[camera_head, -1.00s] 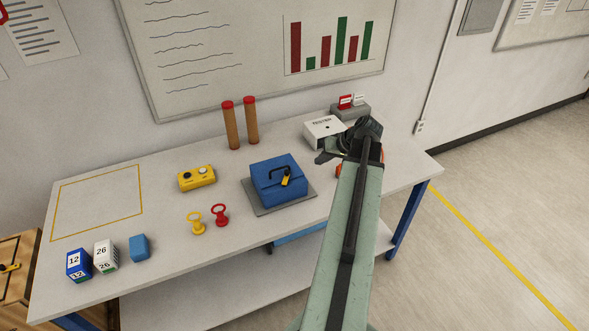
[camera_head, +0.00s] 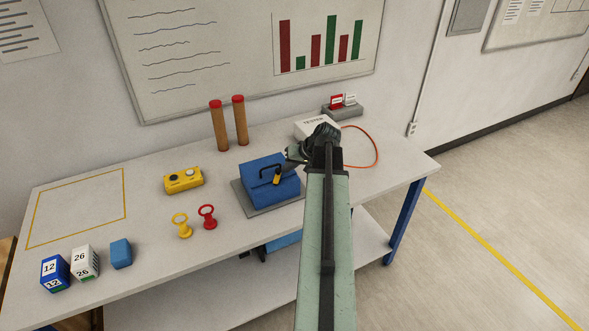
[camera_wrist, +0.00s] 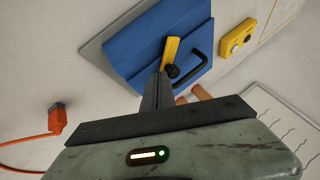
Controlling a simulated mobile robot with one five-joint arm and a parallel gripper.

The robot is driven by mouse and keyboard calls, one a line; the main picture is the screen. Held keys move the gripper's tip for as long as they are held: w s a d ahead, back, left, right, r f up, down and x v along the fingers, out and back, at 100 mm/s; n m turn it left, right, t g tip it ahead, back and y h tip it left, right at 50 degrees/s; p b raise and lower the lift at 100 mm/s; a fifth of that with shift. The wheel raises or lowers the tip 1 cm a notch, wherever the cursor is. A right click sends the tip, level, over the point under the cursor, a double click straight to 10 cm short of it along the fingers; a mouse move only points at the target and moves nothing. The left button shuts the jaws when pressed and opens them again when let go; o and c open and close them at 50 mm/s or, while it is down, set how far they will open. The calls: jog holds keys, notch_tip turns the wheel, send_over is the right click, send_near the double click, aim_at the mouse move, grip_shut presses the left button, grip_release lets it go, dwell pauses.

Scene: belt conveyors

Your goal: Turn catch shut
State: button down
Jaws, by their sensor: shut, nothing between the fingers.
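In the head view my gripper (camera_head: 290,153) is at the box's right upper side, partly hidden by my arm.
A white tester (camera_head: 312,126) and an orange cable (camera_head: 377,150) lie behind my arm.

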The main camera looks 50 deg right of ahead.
jog(key=shift+w+a, duration=0.1)
jog(key=shift+w, duration=0.3)
jog(key=shift+s, duration=0.15)
